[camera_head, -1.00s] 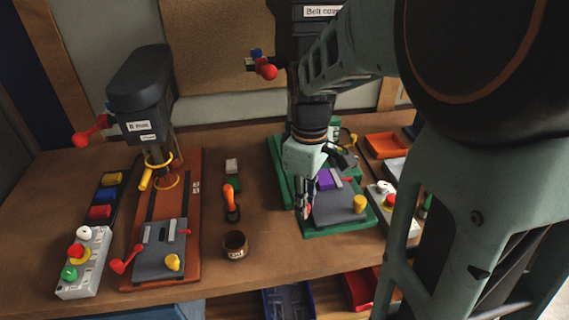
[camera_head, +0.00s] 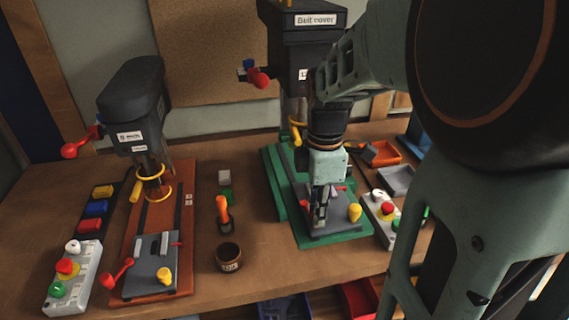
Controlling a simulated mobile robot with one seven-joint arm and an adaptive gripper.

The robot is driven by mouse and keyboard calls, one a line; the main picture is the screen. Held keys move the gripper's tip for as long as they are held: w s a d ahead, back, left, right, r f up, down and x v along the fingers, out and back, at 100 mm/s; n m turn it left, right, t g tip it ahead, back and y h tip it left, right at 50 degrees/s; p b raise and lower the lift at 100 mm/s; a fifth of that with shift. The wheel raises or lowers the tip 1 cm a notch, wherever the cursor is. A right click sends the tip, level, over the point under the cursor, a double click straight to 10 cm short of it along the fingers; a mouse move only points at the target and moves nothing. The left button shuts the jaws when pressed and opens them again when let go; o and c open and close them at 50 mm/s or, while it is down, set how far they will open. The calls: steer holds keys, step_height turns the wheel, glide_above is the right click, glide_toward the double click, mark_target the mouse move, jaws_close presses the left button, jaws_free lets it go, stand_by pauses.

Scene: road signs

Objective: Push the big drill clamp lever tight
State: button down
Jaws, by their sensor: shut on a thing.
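The big drill (camera_head: 303,48) stands at the back, labelled "Belt cover", on a green base (camera_head: 345,240). A grey vise (camera_head: 335,228) with a yellow knob (camera_head: 355,212) sits on that base. My gripper (camera_head: 318,222) points down over the left part of this vise. Its fingers are shut at the place of the clamp lever and hide most of what is between them. Only a little red shows beside the fingers, so the lever's angle cannot be told.
A smaller drill (camera_head: 132,105) on an orange base (camera_head: 187,245) stands left. Between the drills are an orange-handled tool (camera_head: 222,208) and a brown cup (camera_head: 229,257). A button box (camera_head: 385,215) and an orange tray (camera_head: 382,154) lie right of the green base.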

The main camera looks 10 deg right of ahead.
steer(key=shift+w, duration=0.1)
stand_by(0.3)
steer(key=c, duration=1.8)
jaws_free()
steer(key=shift+o, duration=0.2)
steer(key=shift+r, duration=0.1)
step_height(320, 180, up, 12)
